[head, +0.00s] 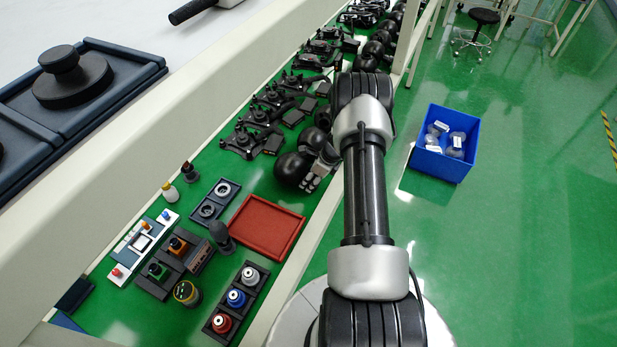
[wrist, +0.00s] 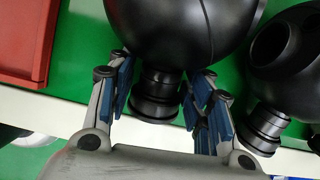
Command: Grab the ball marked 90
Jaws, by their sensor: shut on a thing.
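A large black ball (head: 290,169) with a short ringed neck sits at the edge of the green worktop. It also fills the top middle of the wrist view (wrist: 185,28). My gripper (head: 321,170) is at the right side of this ball. In the wrist view my gripper (wrist: 160,92) has its blue-padded fingers on either side of the neck, shut on it. I see no number 90 on the ball; any marking is hidden or too small to read.
A second black ball (wrist: 284,58) stands close on the right in the wrist view. A red tray (head: 266,228) lies on the worktop near the held ball. Several black gimbal parts (head: 262,118) stand farther back. A blue bin (head: 445,165) with labelled round items is on the floor.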

